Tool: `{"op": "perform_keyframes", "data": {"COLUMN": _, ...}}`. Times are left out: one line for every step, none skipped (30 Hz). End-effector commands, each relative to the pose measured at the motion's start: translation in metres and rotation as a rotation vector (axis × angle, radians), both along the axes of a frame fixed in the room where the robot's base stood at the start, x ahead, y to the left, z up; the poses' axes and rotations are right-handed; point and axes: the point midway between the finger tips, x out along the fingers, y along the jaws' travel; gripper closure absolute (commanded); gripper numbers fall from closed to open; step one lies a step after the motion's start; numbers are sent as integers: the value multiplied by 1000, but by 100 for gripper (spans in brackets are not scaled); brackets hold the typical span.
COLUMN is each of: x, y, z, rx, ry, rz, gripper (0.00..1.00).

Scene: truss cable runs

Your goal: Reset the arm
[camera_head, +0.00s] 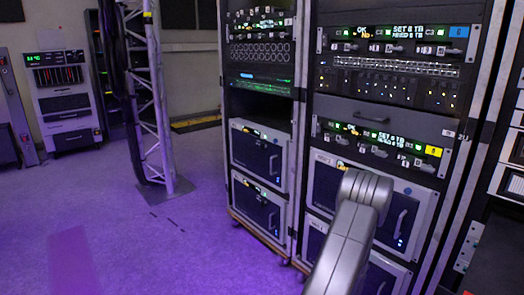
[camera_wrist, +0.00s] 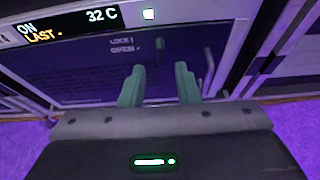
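My arm (camera_head: 350,225) shows in the head view at the lower right, in front of the equipment racks; its gripper end is hidden there. In the wrist view my gripper (camera_wrist: 159,85) has two green fingers standing apart with a clear gap and nothing between them. Beyond the fingers is a dark rack unit front (camera_wrist: 85,70) with a display reading "ON", "LAST" and "32 C". I cannot tell whether the fingers touch it; a gap seems to show.
Tall racks (camera_head: 301,120) with panels and handled units fill the right side. A lattice truss post (camera_head: 160,110) with a dark cable stands left of centre on a base plate. A white cabinet (camera_head: 66,103) is at the far left. The purple floor (camera_head: 150,245) at left is clear.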

Motion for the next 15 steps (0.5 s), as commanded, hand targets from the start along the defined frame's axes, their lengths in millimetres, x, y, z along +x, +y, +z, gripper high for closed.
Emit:
{"op": "perform_keyframes", "data": {"x": 6, "y": -8, "z": -7, "rx": -2, "ry": -2, "rz": -1, "gripper": 71}}
{"op": "perform_keyframes", "data": {"x": 10, "y": -12, "z": -10, "rx": -1, "ry": -2, "rz": -1, "gripper": 71}}
{"op": "perform_keyframes", "data": {"x": 15, "y": -18, "z": -13, "rx": -2, "ry": -3, "rz": 0, "gripper": 71}}
{"op": "perform_keyframes", "data": {"x": 18, "y": -22, "z": -15, "rx": -1, "ry": -2, "rz": 0, "gripper": 71}}
{"op": "perform_keyframes", "data": {"x": 22, "y": -26, "z": -17, "rx": -2, "ry": -3, "rz": 0, "gripper": 71}}
{"op": "perform_keyframes", "data": {"x": 27, "y": -32, "z": -21, "rx": -2, "ry": -1, "rz": 0, "gripper": 71}}
{"op": "perform_keyframes", "data": {"x": 30, "y": -36, "z": -23, "rx": -2, "ry": -2, "rz": -1, "gripper": 71}}
{"op": "perform_keyframes", "data": {"x": 34, "y": -41, "z": -25, "rx": -2, "ry": -2, "rz": -1, "gripper": 71}}
{"op": "perform_keyframes", "data": {"x": 36, "y": -42, "z": -22, "rx": -9, "ry": 9, "rz": 1, "gripper": 71}}
{"op": "perform_keyframes", "data": {"x": 35, "y": -40, "z": -20, "rx": -22, "ry": 29, "rz": 2, "gripper": 71}}
{"op": "perform_keyframes", "data": {"x": 35, "y": -40, "z": -19, "rx": -36, "ry": 46, "rz": 4, "gripper": 71}}
{"op": "perform_keyframes", "data": {"x": 35, "y": -40, "z": -19, "rx": -55, "ry": 66, "rz": 4, "gripper": 71}}
{"op": "perform_keyframes", "data": {"x": 35, "y": -40, "z": -19, "rx": -68, "ry": 82, "rz": 5, "gripper": 71}}
{"op": "perform_keyframes", "data": {"x": 35, "y": -40, "z": -19, "rx": -82, "ry": 98, "rz": 6, "gripper": 71}}
{"op": "perform_keyframes", "data": {"x": 35, "y": -39, "z": -19, "rx": -99, "ry": 120, "rz": 6, "gripper": 71}}
